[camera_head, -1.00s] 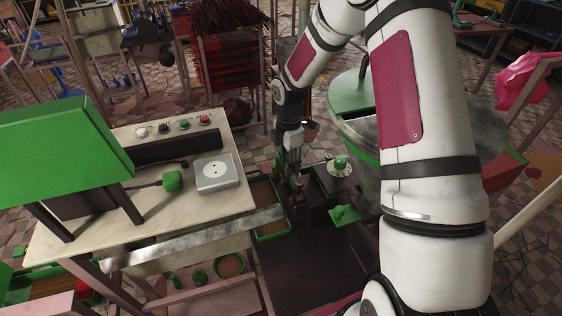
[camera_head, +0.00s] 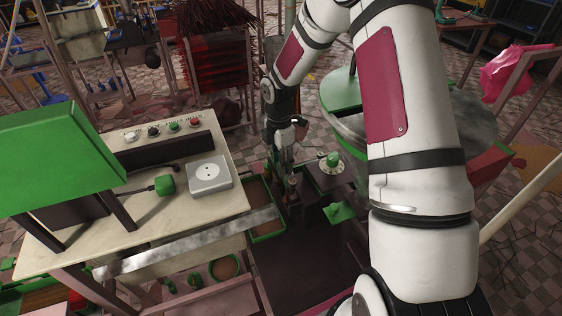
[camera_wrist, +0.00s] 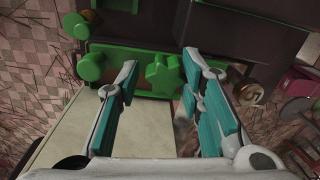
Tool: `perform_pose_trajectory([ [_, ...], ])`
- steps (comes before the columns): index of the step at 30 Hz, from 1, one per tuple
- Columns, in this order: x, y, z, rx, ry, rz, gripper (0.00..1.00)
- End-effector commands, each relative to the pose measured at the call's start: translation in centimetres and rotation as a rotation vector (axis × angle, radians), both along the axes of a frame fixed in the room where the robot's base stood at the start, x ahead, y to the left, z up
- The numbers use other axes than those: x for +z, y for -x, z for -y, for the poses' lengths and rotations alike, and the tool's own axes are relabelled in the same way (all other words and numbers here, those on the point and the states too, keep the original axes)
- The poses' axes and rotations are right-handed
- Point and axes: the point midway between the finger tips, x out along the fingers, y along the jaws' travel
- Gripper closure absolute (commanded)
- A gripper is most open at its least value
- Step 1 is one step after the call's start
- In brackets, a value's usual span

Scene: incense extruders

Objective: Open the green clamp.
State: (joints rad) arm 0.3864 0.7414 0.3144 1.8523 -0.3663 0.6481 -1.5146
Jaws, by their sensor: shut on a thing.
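The green clamp shows in the wrist view as a green body (camera_wrist: 118,52) with a star-shaped green knob (camera_wrist: 163,75) on it, on a dark machine. My gripper (camera_wrist: 160,62) has its two teal-padded fingers on either side of the star knob, shut on it. A thin gap seems to show beside the left finger, so the exact contact is hard to see. In the head view my gripper (camera_head: 284,172) points down at the dark machine between the table and the round vessel; the clamp is mostly hidden there.
A pale table (camera_head: 120,245) with a grey box (camera_head: 209,175) and a green panel (camera_head: 60,145) stands left. A green-rimmed tray (camera_head: 268,238) lies beside my gripper. A round metal vessel (camera_head: 455,125) and a white-and-green dial (camera_head: 331,163) are to the right.

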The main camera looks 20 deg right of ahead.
Motion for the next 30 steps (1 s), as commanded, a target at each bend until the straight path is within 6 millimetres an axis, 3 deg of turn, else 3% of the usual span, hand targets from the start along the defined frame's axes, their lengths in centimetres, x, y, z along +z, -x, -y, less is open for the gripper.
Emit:
perform_pose_trajectory([
  [1, 0.6, -2.1, 0.0, 0.003, 0.001, 0.058, 1.0],
  [8, 0.7, -2.2, 0.0, 0.003, 0.0, 0.059, 1.0],
  [9, 0.7, -2.1, 0.0, 0.003, 0.0, 0.058, 0.59],
  [10, 0.6, -2.1, 0.0, 0.003, 0.0, 0.058, 0.52],
  [23, 0.9, -2.1, 0.2, -0.001, 0.002, 0.06, 0.52],
  [30, 3.8, -2.1, 0.2, -0.001, 0.003, 0.062, 0.52],
])
